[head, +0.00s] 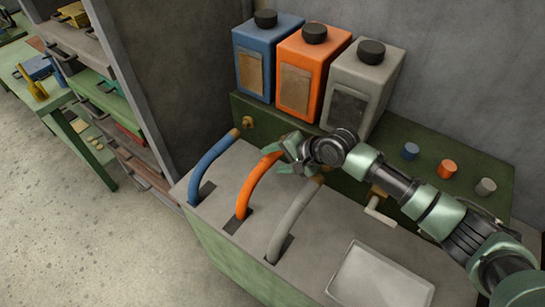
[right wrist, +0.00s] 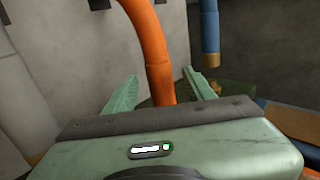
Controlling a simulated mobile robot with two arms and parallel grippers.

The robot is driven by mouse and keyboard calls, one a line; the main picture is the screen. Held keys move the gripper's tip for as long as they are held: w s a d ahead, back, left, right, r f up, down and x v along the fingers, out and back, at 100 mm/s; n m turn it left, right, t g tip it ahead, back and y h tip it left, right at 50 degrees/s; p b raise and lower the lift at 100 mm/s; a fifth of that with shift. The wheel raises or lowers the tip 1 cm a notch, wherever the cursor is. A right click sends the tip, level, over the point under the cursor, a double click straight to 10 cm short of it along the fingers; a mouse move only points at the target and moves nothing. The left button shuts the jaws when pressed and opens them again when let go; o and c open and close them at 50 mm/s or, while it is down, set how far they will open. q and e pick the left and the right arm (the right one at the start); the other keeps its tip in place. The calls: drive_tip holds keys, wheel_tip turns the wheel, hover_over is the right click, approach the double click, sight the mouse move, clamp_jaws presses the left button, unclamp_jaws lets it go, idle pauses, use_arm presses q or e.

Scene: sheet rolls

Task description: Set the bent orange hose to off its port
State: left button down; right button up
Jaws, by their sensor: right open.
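The bent orange hose (head: 255,183) rises from a slot in the grey bench top and curves up to the right. Its upper end is hidden behind my right gripper (head: 284,157), so I cannot tell whether it sits on a port. The right gripper is open around the upper part of the hose. In the right wrist view the orange hose (right wrist: 150,45) passes between the two green fingers of this gripper (right wrist: 162,90), with a gap visible beside it. My left gripper is not in view.
A blue hose (head: 207,163) and a grey hose (head: 291,221) stand on either side. Blue (head: 255,60), orange (head: 315,68) and grey (head: 364,88) canisters stand behind on a green ledge. Coloured knobs (head: 447,168) sit at right. A pale tray (head: 380,278) lies in front.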

drive_tip(key=shift+w+a+f, duration=0.4)
drive_tip(key=shift+w+f, duration=0.2)
drive_tip(key=shift+f, duration=0.1)
drive_tip(key=shift+a+f, duration=0.1)
drive_tip(key=shift+f, duration=0.05)
clamp_jaws()
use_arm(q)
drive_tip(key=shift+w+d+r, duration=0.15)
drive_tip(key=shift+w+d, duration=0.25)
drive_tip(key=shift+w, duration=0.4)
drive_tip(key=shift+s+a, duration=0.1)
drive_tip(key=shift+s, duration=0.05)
